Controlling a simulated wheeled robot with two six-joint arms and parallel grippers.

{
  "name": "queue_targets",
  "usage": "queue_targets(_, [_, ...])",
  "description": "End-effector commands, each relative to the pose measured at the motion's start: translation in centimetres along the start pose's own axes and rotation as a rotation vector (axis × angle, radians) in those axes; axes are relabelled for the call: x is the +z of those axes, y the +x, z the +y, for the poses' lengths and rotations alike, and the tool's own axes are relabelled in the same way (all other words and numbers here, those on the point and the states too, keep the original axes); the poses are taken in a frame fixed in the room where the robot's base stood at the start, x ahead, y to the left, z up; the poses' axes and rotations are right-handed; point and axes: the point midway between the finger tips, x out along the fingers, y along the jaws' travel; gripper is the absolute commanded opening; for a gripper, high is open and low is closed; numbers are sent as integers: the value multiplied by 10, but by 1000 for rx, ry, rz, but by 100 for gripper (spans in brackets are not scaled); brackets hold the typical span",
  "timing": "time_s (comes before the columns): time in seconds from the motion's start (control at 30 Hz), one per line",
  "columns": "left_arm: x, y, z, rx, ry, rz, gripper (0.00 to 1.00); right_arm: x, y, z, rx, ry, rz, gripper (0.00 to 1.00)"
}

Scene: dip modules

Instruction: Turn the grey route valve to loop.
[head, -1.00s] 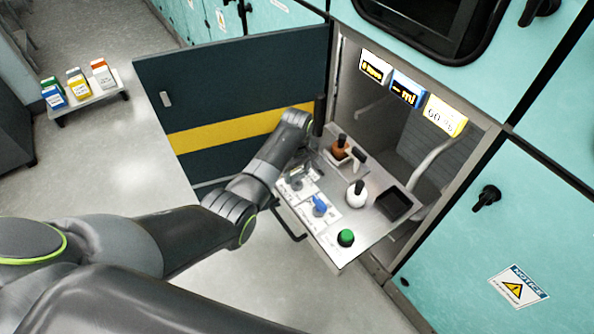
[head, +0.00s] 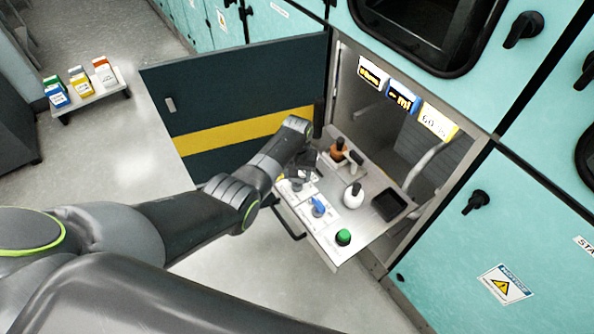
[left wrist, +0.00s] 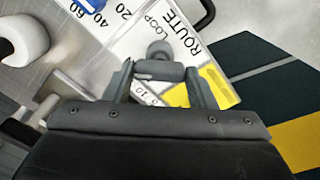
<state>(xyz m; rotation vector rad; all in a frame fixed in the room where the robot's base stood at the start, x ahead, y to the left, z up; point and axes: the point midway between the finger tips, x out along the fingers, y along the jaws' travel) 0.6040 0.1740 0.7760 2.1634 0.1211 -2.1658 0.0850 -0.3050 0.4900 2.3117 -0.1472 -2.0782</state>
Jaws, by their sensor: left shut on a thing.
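The grey route valve (left wrist: 158,52) sits on a white label plate printed ROUTE and LOOP, with a yellow patch beside it. My left gripper (left wrist: 160,82) is shut on its grey handle, one finger on each side. The handle's round end lies close to the word LOOP; the fingers partly cover the handle and the lower print. In the head view my left gripper (head: 303,168) is over the pull-out tray (head: 345,222), near its left edge, and largely hides the valve. My right gripper is not in view.
An open dark door (head: 240,85) stands behind my arm. Three small displays (head: 403,98) hang above.

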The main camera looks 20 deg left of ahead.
Motion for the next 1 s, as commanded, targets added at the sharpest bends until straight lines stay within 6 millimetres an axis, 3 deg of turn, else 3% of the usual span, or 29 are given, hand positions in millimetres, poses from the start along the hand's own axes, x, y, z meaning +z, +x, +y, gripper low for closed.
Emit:
queue_targets(0.6, [-1,-2,0,1,555,3,28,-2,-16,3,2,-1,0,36])
queue_targets(1.0, [-1,-1,0,1,753,4,28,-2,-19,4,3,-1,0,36])
